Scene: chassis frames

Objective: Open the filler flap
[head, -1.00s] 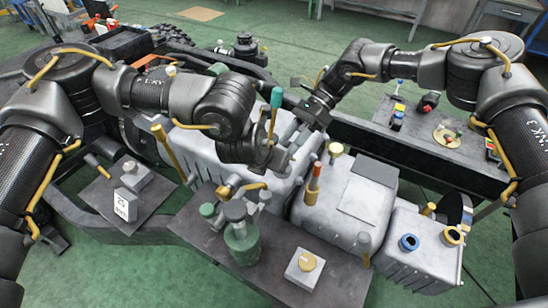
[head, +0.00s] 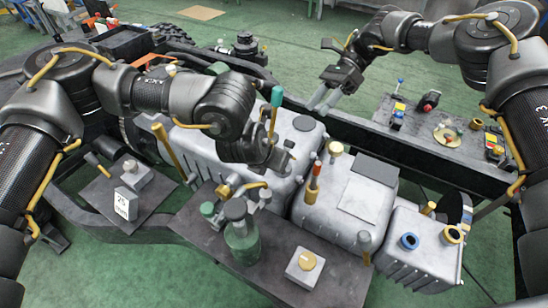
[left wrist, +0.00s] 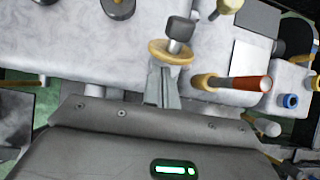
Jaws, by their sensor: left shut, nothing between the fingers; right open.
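No part is clearly marked as the filler flap, so I cannot tell which it is. A brass collar (left wrist: 160,53) with a dark-topped post (left wrist: 181,32) stands on the grey tank (head: 212,147). My left gripper (left wrist: 163,85) is shut and empty, its fingertips close to this collar; whether they touch it is unclear. In the head view my left wrist hides much of that spot. My right gripper (head: 324,98) is open and empty, raised above the chassis rail behind the tank.
A green bottle (head: 241,240) stands in front. A panel with switches (head: 430,121) lies at the right.

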